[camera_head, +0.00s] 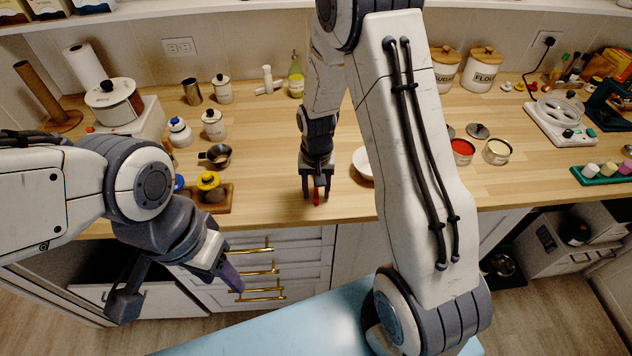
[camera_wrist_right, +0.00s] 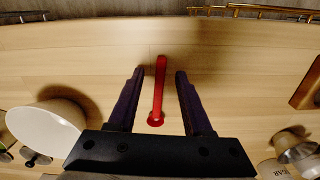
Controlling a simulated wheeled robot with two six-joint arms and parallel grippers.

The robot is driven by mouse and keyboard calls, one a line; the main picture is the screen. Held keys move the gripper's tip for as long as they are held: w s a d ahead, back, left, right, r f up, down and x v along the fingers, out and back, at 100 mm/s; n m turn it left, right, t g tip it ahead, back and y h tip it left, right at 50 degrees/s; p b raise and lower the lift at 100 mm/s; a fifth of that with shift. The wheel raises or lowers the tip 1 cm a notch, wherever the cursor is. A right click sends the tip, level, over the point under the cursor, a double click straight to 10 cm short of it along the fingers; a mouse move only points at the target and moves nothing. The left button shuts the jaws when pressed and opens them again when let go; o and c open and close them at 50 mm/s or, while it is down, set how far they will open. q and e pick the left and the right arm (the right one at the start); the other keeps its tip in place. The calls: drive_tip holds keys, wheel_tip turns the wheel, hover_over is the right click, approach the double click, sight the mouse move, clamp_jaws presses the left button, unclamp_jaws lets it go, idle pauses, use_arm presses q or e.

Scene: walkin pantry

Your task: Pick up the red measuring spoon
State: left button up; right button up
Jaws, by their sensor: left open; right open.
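The red measuring spoon (camera_wrist_right: 158,90) lies on the wooden counter, long and thin, in the right wrist view. In the head view a small part of it (camera_head: 316,197) shows between the fingers of my right gripper. My right gripper (camera_head: 317,195) points down over the counter near its front edge. Its two fingers (camera_wrist_right: 158,95) are open, one on each side of the spoon, with a visible gap on both sides. My left gripper (camera_head: 180,292) is open and empty, in front of the counter and below its top, by the drawers.
A white bowl (camera_wrist_right: 45,130) stands near the right gripper; its edge shows in the head view (camera_head: 362,163). A wooden board with a yellow-topped item (camera_head: 209,182) and a small dark pan (camera_head: 216,156) are to the left. Red-filled tin (camera_head: 462,150) stands right. Counter around the spoon is clear.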

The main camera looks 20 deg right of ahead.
clamp_jaws()
drive_tip(key=shift+r, duration=0.15)
